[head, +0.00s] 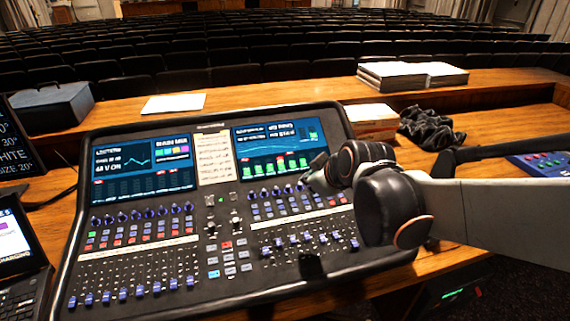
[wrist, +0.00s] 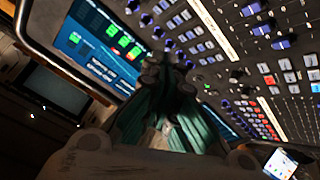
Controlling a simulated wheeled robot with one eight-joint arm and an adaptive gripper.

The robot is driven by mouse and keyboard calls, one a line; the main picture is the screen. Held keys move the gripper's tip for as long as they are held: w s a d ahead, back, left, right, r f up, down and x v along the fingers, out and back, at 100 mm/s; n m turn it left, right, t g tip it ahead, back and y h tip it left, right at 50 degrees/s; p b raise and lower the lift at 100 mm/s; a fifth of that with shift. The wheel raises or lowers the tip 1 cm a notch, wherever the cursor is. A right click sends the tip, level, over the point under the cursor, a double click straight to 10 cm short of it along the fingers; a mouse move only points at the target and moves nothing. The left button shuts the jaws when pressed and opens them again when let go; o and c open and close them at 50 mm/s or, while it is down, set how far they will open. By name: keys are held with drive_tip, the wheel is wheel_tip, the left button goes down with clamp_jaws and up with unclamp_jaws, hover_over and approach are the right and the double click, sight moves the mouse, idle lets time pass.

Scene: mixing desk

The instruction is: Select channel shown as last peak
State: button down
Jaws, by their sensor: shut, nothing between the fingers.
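The mixing desk (head: 225,235) lies on the wooden table, with knobs, buttons and faders below two screens. Its right screen (head: 280,147) shows a curve and a row of green channel blocks with red marks; the small text is not readable. Its left screen (head: 143,168) shows a small line graph and coloured blocks. My gripper (head: 308,178) is shut and empty, over the knob row at the right screen's lower right edge. In the wrist view the gripper (wrist: 165,65) points at the desk between a screen (wrist: 110,40) and the knob rows. I cannot tell if it touches.
A paper strip (head: 214,157) stands between the screens. A paper stack (head: 370,120) and dark crumpled cloth (head: 432,128) lie right of the desk. A grey box (head: 52,105) and a dark sign (head: 18,145) stand left. Rows of seats fill the back.

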sight(292, 199)
drive_tip(key=w+a+f+n+p, duration=0.1)
drive_tip(key=w+a+n, duration=0.1)
drive_tip(key=w, duration=0.2)
drive_tip(key=w+a+f+n+t+y+p, duration=0.1)
drive_tip(key=w+a+n+p, duration=0.1)
drive_tip(key=w, duration=0.3)
drive_tip(key=shift+w+f+n, duration=0.25)
drive_tip(key=shift+f+n, duration=0.05)
drive_tip(key=f+b, duration=0.2)
drive_tip(key=f, duration=0.1)
drive_tip(key=f+b, duration=0.2)
drive_tip(key=w+f+b, duration=0.1)
drive_tip(key=f+b, duration=0.2)
drive_tip(key=shift+a+f, duration=0.1)
drive_tip(key=shift+f, duration=0.25)
drive_tip(key=shift+f, duration=0.15)
idle(1.2)
drive_tip(key=shift+f+b, duration=0.3)
drive_tip(key=shift+b, duration=0.05)
drive_tip(key=shift+f, duration=0.3)
idle(0.6)
drive_tip(key=shift+r, duration=0.1)
drive_tip(key=shift+r+p, duration=0.3)
drive_tip(key=shift+r, duration=0.4)
